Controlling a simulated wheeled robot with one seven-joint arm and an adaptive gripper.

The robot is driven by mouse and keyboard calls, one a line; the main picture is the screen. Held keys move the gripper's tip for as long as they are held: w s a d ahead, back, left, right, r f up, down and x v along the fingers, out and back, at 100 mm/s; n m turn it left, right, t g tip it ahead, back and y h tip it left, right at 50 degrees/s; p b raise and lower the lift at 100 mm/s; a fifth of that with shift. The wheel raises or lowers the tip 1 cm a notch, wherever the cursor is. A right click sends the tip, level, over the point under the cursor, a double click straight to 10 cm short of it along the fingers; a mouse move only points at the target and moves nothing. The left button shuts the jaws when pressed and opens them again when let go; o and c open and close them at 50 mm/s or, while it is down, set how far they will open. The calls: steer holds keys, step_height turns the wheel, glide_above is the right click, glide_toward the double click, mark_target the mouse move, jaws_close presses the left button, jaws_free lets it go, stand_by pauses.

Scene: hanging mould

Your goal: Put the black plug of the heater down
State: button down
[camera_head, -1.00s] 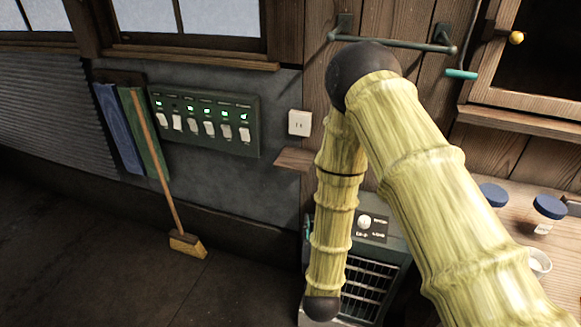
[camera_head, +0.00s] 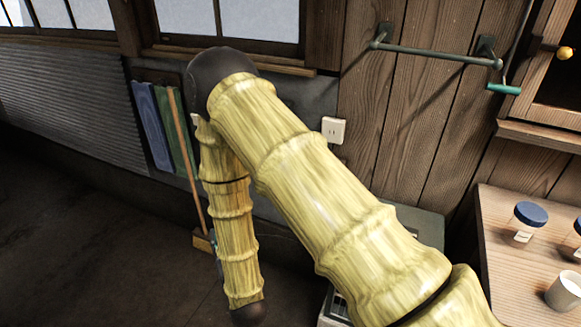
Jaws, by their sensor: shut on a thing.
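The heater (camera_head: 425,222) stands by the wall right of centre. My arm hides most of it, and only part of its top and a lower front corner show. The wall socket (camera_head: 333,130) is above and left of it, with no plug seen in it. The black plug is not visible. My yellow arm crosses the middle of the picture, and its lower section hangs down to a dark joint at the bottom edge. My gripper is not in view, so what it holds cannot be seen.
A wooden table (camera_head: 496,235) at the right holds blue-lidded jars (camera_head: 525,222) and a white cup (camera_head: 565,291). A broom (camera_head: 188,165) and hanging cloths (camera_head: 153,127) are on the left wall. A metal rail (camera_head: 438,52) is above. The dark floor at left is clear.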

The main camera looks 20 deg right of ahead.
steer(key=w+d+r+b, duration=0.1)
steer(key=d+r+b, duration=0.2)
steer(key=d, duration=0.9)
steer(key=w+d+r+h+b, duration=0.1)
steer(key=d+r+b, duration=0.15)
steer(key=d, duration=0.85)
steer(key=w+d+r+b, duration=0.2)
steer(key=d+b, duration=0.1)
steer(key=d, duration=0.9)
steer(key=shift+m, duration=0.4)
steer(key=w+d+p, duration=0.1)
steer(key=w+d, duration=0.1)
steer(key=w, duration=0.2)
steer(key=w+d+f, duration=0.1)
steer(key=w+d, duration=0.2)
steer(key=w, duration=0.1)
steer(key=w+d+p, duration=0.1)
steer(key=w+d, duration=0.1)
steer(key=w, duration=0.3)
steer(key=shift+d+f+p, duration=0.2)
steer(key=shift+d+p, duration=0.1)
steer(key=shift+d, duration=0.05)
step_height(320, 180, down, 4)
steer(key=shift+s+r+p, duration=0.1)
steer(key=shift+r+p, duration=0.15)
steer(key=shift+p, duration=0.1)
steer(key=shift+s+f+b, duration=0.1)
steer(key=shift+f+b, duration=0.35)
steer(key=shift+f, duration=0.15)
